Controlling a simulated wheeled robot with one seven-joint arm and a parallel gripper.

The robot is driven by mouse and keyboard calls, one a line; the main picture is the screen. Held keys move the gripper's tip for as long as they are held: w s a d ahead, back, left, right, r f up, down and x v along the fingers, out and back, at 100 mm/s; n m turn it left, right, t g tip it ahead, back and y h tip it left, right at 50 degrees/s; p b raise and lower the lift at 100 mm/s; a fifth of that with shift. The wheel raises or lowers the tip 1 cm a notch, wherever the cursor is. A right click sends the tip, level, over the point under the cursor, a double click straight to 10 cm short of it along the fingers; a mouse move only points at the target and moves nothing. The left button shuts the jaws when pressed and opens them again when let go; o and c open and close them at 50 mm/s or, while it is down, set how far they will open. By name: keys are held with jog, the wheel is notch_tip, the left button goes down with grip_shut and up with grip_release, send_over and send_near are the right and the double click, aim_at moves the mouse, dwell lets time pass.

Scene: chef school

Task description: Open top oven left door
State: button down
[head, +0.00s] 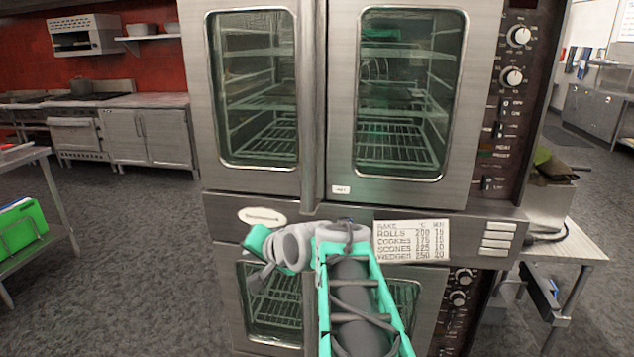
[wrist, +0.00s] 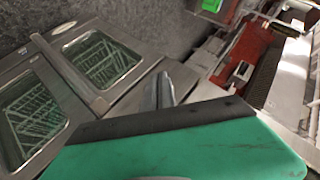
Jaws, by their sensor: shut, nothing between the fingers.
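The top oven left door (head: 250,178) has a large glass window and looks shut. The right door (head: 400,192) beside it also looks shut. A long upright metal handle (head: 312,110) runs between the two windows. The handle also shows in the wrist view (wrist: 72,76), slanting between the two windows. My gripper (wrist: 163,92) shows in the wrist view as two grey fingers held together, apart from the handle in the picture.
A control panel (head: 512,95) with knobs stands right of the doors. A lower oven (head: 272,305) sits beneath, partly hidden by my arm. A table with a green board (head: 22,228) is at the left. The floor (head: 130,235) left of the oven is clear.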

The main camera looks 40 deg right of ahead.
jog(key=d+r+m+t+h, duration=0.2)
jog(key=d+r+m, duration=0.15)
jog(key=d, duration=0.65)
jog(key=m+t+h+b, duration=0.2)
jog(key=m+t+h, duration=0.15)
jog(key=m, duration=0.35)
send_near(321, 172)
jog(key=s+a+r, duration=0.2)
jog(key=s+a, duration=0.1)
jog(key=s, duration=0.1)
jog(key=shift+n+t+y, duration=0.25)
jog(key=shift+y, duration=0.2)
jog(key=p+x, duration=0.2)
jog(key=x, duration=0.7)
jog(key=shift+w+r, duration=0.1)
jog(key=shift+w, duration=0.25)
